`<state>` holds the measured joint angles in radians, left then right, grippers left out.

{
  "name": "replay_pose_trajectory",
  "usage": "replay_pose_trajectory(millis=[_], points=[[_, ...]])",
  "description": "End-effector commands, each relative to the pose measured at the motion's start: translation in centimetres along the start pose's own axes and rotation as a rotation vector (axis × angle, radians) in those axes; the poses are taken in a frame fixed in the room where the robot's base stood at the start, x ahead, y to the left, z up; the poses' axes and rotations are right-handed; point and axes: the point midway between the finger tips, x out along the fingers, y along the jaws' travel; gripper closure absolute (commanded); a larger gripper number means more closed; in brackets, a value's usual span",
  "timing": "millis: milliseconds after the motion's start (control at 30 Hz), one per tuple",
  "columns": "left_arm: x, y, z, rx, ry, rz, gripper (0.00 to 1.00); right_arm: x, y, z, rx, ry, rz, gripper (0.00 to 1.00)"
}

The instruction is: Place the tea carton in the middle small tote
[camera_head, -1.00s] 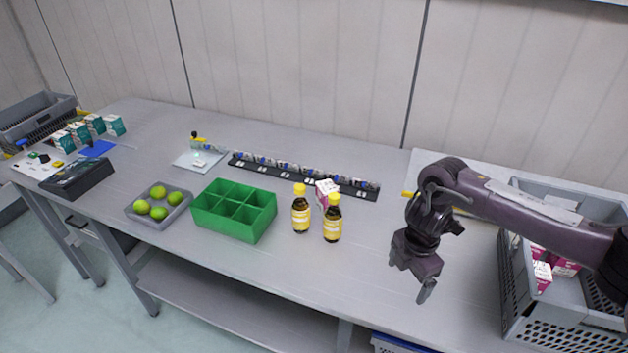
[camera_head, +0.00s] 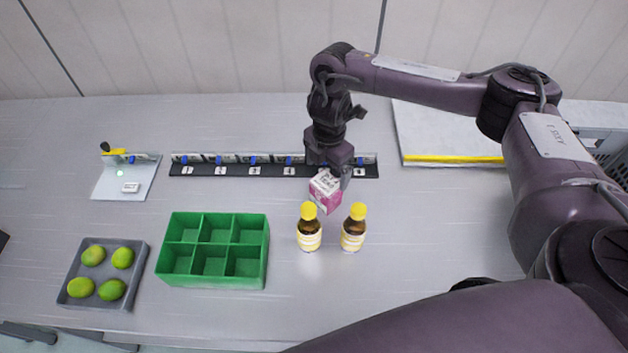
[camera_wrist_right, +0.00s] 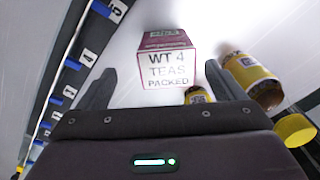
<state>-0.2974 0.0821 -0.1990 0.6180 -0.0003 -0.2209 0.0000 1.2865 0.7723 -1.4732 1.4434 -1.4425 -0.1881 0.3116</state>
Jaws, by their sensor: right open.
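The tea carton (camera_head: 325,191), pink with a white top, stands on the table behind two yellow-capped bottles. In the right wrist view the carton (camera_wrist_right: 168,62) shows its "WT 4 TEAS PACKED" face, ahead of and between the two fingers. My right gripper (camera_head: 330,174) is open above and just behind the carton, pointing down at it; contact cannot be told. No small orange tote shows. A green box (camera_head: 212,280) with several compartments, all empty, stands left of the bottles. My left gripper is not in view.
Two brown bottles (camera_head: 309,231) (camera_head: 352,231) stand close in front of the carton. A black numbered strip (camera_head: 235,170) runs behind it. A grey tray (camera_head: 127,300) of limes is at left. The table between green box and strip is clear.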

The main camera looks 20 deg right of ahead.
Motion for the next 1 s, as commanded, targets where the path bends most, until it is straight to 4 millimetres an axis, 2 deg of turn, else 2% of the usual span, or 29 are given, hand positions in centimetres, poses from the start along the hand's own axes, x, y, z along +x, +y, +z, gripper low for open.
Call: replay_pose_trajectory(millis=[100,200,367,500,600,767,867,1000], points=[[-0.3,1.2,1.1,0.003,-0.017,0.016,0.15,1.4,-0.1,-0.1,0.0,0.001,-0.003,0.11],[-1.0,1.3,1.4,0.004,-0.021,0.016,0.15,2.3,-0.3,-0.3,0.0,0.001,-0.004,0.11],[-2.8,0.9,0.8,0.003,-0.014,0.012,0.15,4.4,-1.0,-0.8,-0.001,0.0,-0.005,0.11],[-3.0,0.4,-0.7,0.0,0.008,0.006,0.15,6.4,-0.9,-0.8,0.0,0.0,-0.003,0.11],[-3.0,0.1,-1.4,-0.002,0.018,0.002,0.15,6.9,-0.8,-0.8,-0.001,0.001,0.0,0.11],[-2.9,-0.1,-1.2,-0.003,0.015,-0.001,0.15,7.0,-0.8,-0.8,-0.001,0.001,0.0,0.11],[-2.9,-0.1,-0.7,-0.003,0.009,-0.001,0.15,7.0,-0.8,-0.8,0.0,0.001,0.0,0.2],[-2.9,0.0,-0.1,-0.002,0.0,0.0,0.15,7.0,-0.8,-0.8,0.0,0.001,0.0,0.38]])
